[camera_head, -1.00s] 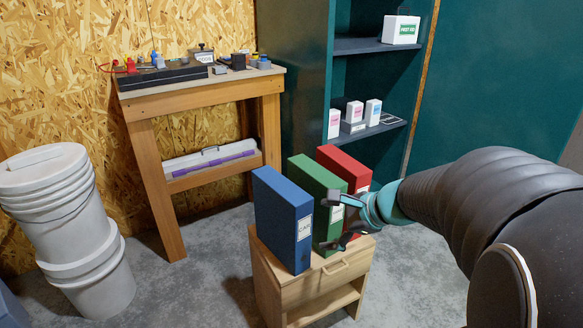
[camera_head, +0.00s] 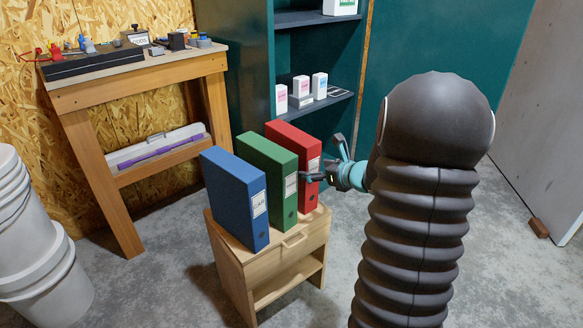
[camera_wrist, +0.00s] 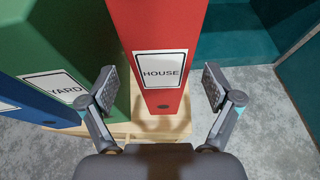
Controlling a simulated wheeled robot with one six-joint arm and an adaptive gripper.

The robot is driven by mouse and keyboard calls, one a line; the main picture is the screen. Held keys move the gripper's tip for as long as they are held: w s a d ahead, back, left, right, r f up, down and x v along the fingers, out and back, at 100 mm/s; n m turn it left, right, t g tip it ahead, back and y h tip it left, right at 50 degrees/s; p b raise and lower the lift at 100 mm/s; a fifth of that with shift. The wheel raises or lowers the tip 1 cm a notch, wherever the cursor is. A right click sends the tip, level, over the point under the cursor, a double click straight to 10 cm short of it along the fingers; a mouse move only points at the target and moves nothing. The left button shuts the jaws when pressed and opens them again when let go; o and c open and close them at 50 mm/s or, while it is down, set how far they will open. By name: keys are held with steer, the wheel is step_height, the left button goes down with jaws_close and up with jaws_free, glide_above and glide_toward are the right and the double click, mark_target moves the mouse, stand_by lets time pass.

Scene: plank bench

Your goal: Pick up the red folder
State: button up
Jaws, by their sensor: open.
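The red folder (camera_head: 293,136) stands upright at the right end of a row of three on a small wooden cabinet. In the wrist view its spine (camera_wrist: 158,98) faces me and its label reads HOUSE. My gripper (camera_head: 325,160) is open in front of the red folder. In the wrist view the two fingers of my gripper (camera_wrist: 158,88) are spread on either side of the spine. The left finger is close to the green folder's edge; I cannot tell whether it touches. Nothing is held.
The green folder (camera_head: 267,163), labelled YARD, stands just left of the red one, and the blue folder (camera_head: 232,190) left of that. The wooden cabinet (camera_head: 289,263) bears all three. A teal shelf (camera_head: 234,80) stands behind.

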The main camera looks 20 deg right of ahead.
steer(key=shift+x, duration=3.15)
steer(key=shift+d, duration=0.1)
steer(key=c, duration=1.6)
steer(key=shift+c, duration=0.3)
